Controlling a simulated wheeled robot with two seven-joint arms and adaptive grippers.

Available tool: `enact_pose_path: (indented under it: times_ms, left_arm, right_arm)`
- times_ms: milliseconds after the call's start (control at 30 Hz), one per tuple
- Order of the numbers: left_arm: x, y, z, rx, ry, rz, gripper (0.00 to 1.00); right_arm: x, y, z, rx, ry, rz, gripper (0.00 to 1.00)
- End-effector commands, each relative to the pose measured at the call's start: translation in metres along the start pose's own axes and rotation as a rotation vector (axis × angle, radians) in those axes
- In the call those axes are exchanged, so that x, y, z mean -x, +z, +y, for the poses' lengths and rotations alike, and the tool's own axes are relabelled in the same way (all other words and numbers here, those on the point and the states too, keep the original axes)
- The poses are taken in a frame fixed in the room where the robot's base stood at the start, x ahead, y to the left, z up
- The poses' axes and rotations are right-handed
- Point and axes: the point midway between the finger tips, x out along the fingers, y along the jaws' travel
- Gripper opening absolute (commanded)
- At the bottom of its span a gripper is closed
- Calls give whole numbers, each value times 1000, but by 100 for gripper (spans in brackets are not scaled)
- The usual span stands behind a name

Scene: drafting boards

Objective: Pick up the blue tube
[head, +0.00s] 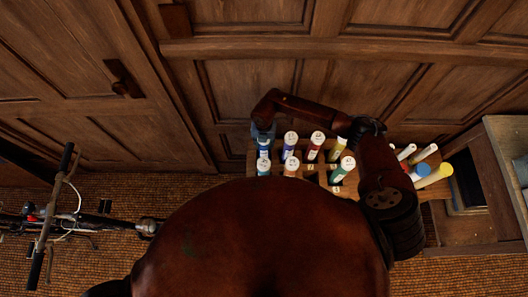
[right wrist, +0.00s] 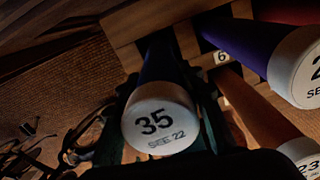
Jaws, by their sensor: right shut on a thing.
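The blue tube (head: 263,144) stands at the back left corner of a wooden rack (head: 253,160) in the head view. In the right wrist view the blue tube (right wrist: 160,68) points its white end cap at the camera, marked "35" and "SEE 22". My right gripper (head: 262,130) is shut on it, with dark fingers on both sides of the tube in the right wrist view (right wrist: 162,100). The tube's lower end is hidden, so I cannot tell whether it is still in its slot. My left gripper is not in view.
Several white-capped tubes (head: 291,139) stand close by in the rack. More tubes (head: 434,175) lean at its right, beside a pale wooden box (head: 504,165). Wooden panelling (head: 250,85) rises behind. A bicycle (head: 50,218) is at the left on the woven floor (head: 125,195).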

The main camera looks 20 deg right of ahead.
Motion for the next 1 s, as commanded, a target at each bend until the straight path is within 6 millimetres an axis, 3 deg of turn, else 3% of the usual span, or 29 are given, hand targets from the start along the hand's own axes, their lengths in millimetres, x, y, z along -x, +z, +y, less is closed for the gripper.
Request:
enact_pose_path:
  times_ms: [433, 833, 1000]
  left_arm:
    - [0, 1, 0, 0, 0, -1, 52]
    - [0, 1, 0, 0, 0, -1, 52]
    - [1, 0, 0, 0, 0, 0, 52]
  right_arm:
    - [0, 0, 0, 0, 0, 0, 0]
    - [2, 0, 0, 0, 1, -1, 0]
    - [11, 1, 1, 0, 2, -2, 0]
